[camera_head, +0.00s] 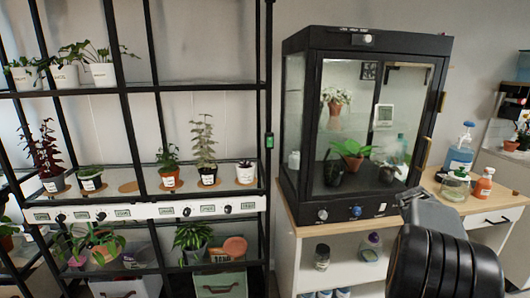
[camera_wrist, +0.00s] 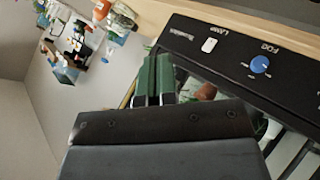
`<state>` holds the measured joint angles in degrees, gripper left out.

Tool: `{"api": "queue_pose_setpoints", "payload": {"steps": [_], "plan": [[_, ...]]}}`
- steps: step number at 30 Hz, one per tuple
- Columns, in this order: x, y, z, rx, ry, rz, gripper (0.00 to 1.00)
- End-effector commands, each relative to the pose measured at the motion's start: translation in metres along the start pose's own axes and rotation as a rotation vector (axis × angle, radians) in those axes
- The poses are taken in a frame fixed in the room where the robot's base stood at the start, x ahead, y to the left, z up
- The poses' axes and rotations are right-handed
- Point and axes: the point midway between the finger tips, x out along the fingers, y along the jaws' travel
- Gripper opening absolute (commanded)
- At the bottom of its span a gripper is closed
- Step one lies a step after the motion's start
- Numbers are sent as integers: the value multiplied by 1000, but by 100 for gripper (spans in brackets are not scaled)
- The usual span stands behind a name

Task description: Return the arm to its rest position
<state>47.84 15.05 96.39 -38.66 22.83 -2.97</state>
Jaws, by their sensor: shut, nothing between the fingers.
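My gripper shows in the wrist view (camera_wrist: 155,72), with its two green fingers close together and nothing between them. In the head view my dark arm rises at the lower right and ends in front of the glass cabinet's lower right corner; the fingertips are hard to make out there. The black-framed glass cabinet (camera_head: 372,41) stands on a wooden-topped bench. Its control panel shows a blue knob (camera_head: 356,211). The wrist view shows this panel upside down, with the blue FOG knob (camera_wrist: 260,64) and a white LAMP switch (camera_wrist: 209,45) right of the fingers.
Potted plants, including one in an orange pot (camera_head: 353,163), stand inside the cabinet. A blue pump bottle (camera_head: 460,158), a glass jar (camera_head: 455,186) and an orange bottle (camera_head: 483,186) stand on the bench, right of the cabinet. A black shelf rack (camera_head: 268,90) with several plants fills the left.

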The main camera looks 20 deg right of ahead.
Motion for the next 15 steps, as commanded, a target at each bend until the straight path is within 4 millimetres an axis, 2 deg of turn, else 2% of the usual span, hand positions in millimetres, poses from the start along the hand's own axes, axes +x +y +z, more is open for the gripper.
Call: {"api": "queue_pose_setpoints", "payload": {"steps": [1,3,5,6,9,12,15], "plan": [[-36,-27,-1,35,-50,-77,0],[-74,-67,8,79,-125,-179,0],[-110,-99,18,102,-183,-263,0],[-134,-119,25,110,-218,-317,0],[-196,-162,44,110,-295,-448,0],[-256,-196,65,88,-349,-565,0],[-310,-218,84,42,-364,-663,0]]}}
